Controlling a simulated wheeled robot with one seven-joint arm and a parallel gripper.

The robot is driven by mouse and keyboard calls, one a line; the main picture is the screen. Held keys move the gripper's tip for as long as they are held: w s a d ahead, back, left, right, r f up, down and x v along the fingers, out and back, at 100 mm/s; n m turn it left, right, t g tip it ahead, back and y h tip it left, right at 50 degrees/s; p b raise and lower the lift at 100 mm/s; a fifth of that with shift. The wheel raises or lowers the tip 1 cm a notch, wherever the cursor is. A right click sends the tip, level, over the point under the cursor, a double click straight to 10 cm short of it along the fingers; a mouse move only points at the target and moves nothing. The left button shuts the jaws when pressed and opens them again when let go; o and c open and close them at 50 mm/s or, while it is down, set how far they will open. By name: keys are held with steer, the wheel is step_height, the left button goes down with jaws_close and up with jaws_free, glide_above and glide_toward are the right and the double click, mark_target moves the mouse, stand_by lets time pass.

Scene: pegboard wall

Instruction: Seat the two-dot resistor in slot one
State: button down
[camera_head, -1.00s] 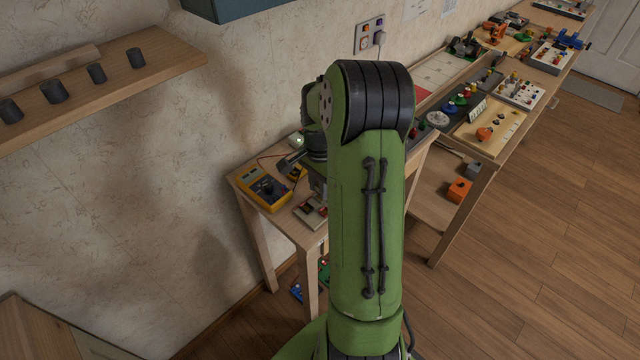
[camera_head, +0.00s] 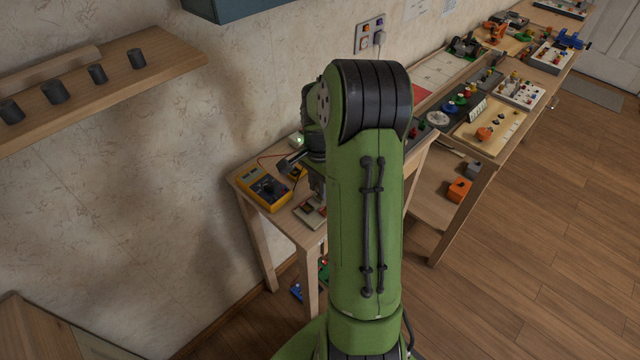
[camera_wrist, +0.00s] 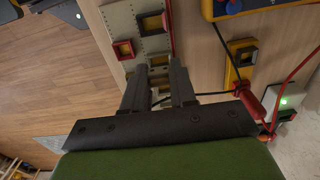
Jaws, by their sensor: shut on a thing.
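My gripper (camera_wrist: 158,84) is in the lower middle of the wrist view, its two dark fingers pointing at a pale board. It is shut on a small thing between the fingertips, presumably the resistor. The fingers hide most of it, and no dots can be made out. The pale board (camera_wrist: 124,19) has several framed sockets, including a red-framed one (camera_wrist: 123,50) left of the fingertips and a brownish one (camera_wrist: 152,22) beyond them. The fingertips overlap the board's near end; I cannot tell whether the held thing touches it. In the head view the board (camera_head: 303,217) is partly behind my arm.
A yellow meter (camera_head: 264,190) stands left of the board on the small table. A yellow-framed block (camera_wrist: 232,76) and a box with a lit green lamp (camera_wrist: 288,101) are to the right in the wrist view. Red and black leads run close to the fingers. The wall is close behind.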

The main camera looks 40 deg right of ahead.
steer(key=shift+f+b, duration=0.45)
steer(key=shift+f, duration=0.2)
steer(key=c, duration=0.8)
jaws_free()
steer(key=shift+r+p, duration=2.1)
steer(key=shift+r, duration=0.45)
